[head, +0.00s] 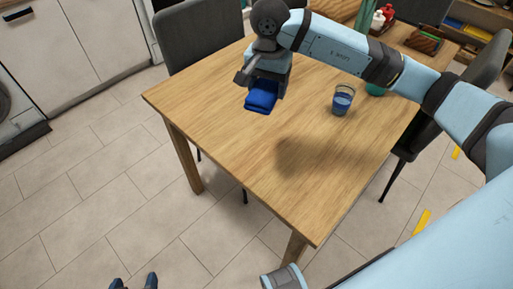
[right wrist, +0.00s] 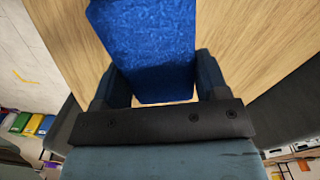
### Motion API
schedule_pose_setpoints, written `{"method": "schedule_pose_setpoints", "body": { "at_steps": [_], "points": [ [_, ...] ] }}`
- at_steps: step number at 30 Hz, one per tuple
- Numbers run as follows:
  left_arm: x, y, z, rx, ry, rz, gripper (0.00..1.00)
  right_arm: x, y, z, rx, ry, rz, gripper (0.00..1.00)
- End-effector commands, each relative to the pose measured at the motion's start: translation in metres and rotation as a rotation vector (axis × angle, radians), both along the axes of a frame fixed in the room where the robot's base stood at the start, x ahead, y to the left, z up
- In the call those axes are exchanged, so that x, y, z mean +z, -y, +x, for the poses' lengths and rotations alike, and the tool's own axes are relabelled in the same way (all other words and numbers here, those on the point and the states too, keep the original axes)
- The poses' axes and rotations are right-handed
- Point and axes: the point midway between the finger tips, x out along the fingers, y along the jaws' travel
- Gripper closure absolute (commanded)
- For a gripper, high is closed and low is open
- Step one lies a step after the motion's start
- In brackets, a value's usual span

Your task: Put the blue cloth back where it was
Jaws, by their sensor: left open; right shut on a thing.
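The blue cloth (head: 262,96) is folded and held by my right gripper (head: 266,80) over the left part of the wooden table (head: 215,110). In the right wrist view the cloth (right wrist: 148,45) sits between the two dark fingers of the right gripper (right wrist: 155,85), with the wood grain of the tabletop beyond it. I cannot tell whether the cloth touches the table. My left gripper (head: 135,283) shows only its two dark fingertips at the bottom edge of the head view, apart and empty, over the floor.
A glass with blue content (head: 342,101) stands on the table right of the cloth, with a teal object (head: 375,90) partly hidden behind my right arm. Red and white bottles (head: 382,18) and a dark tray (head: 423,40) are at the back. A grey chair (head: 200,35) stands behind. The front tabletop is clear.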

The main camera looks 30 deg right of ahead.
Motion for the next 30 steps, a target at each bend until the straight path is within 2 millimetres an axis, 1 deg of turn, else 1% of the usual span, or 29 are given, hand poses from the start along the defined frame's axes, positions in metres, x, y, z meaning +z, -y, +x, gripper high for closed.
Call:
{"method": "schedule_pose_setpoints", "body": {
  "at_steps": [2, 5, 8, 9, 15, 18, 21, 28, 30],
  "points": [
    [-0.002, 0.000, -0.001, -0.002, -0.001, 0.003, 0.20, 0.000, -0.001, -0.002, 0.004, 0.002, -0.001, 0.58],
    [-0.003, -0.001, -0.001, -0.003, 0.000, 0.005, 0.20, -0.011, -0.002, -0.003, 0.004, 0.000, -0.003, 0.58],
    [-0.003, -0.002, 0.000, -0.005, 0.002, 0.007, 0.20, -0.035, -0.002, -0.004, 0.002, -0.003, -0.003, 0.58],
    [-0.003, -0.002, 0.000, -0.005, 0.003, 0.007, 0.20, -0.047, -0.002, -0.004, 0.003, -0.004, -0.003, 0.58],
    [-0.003, -0.001, 0.000, -0.006, 0.010, 0.008, 0.20, -0.101, -0.002, -0.004, 0.002, -0.003, -0.003, 0.58],
    [-0.004, -0.001, 0.000, -0.006, 0.012, 0.008, 0.20, -0.125, -0.002, -0.004, 0.003, -0.002, -0.002, 0.58],
    [-0.004, -0.001, 0.000, -0.006, 0.012, 0.008, 0.20, -0.142, -0.002, -0.004, 0.002, -0.001, -0.002, 0.58],
    [-0.005, 0.000, 0.000, -0.007, 0.012, 0.007, 0.20, -0.159, -0.002, -0.003, 0.004, 0.001, -0.002, 0.58],
    [-0.006, 0.000, 0.000, -0.007, 0.012, 0.007, 0.20, -0.167, -0.002, -0.003, 0.004, 0.001, -0.002, 0.58]
  ]
}}
